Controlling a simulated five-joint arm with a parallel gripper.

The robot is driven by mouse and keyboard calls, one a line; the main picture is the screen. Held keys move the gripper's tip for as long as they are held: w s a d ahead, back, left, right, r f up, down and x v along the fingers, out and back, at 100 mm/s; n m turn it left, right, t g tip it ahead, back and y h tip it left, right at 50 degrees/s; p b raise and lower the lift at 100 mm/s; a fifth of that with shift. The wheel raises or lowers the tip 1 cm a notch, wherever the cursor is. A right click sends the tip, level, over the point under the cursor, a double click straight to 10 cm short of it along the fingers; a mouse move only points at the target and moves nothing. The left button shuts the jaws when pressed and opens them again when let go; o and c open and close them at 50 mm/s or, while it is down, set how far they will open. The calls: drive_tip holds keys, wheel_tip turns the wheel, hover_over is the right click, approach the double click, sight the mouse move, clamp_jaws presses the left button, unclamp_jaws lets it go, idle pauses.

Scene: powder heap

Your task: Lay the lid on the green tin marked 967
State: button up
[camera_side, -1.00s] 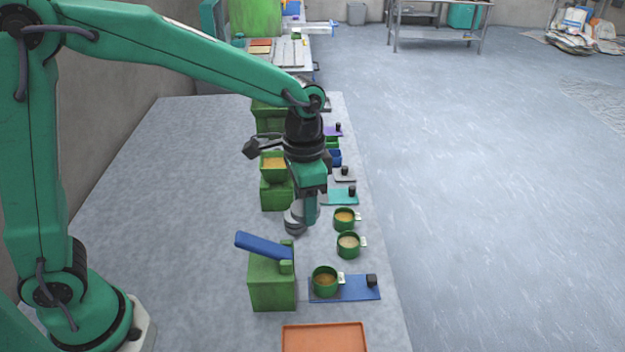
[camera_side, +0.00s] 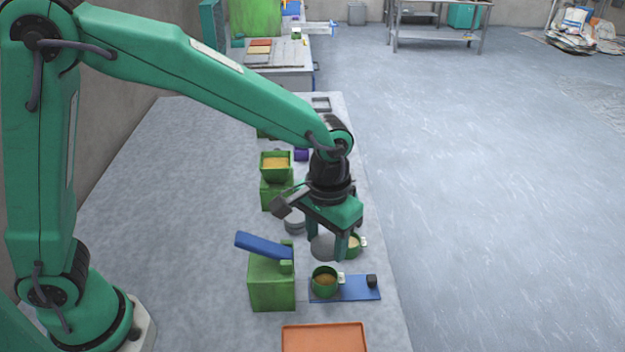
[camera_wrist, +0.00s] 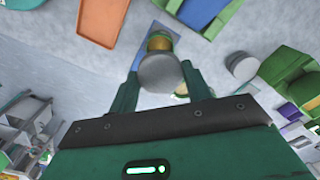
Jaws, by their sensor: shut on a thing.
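My gripper (camera_side: 327,246) is shut on a round grey lid (camera_side: 322,248) and holds it above the table. In the wrist view the lid (camera_wrist: 158,72) sits between my fingers (camera_wrist: 160,82). One green tin (camera_side: 325,284) of brown powder stands on a blue mat, just nearer the camera than the lid. In the wrist view this tin (camera_wrist: 160,42) shows partly behind the lid. A second green tin (camera_side: 354,247) with pale powder is partly hidden behind my finger. A third tin is hidden by my gripper. The tags are too small to read.
A grey round stack (camera_side: 294,222) stands left of my gripper. The blue mat (camera_side: 355,289) bears a black knob (camera_side: 371,281). An orange tray (camera_side: 325,337) lies at the front.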

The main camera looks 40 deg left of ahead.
sight(325, 266)
drive_tip(key=shift+f, duration=0.2)
drive_tip(key=shift+f, duration=3)
drive_tip(key=shift+f, duration=0.55)
drive_tip(key=o, duration=1.4)
drive_tip(key=shift+r, duration=0.1)
drive_tip(key=shift+r, duration=3.4)
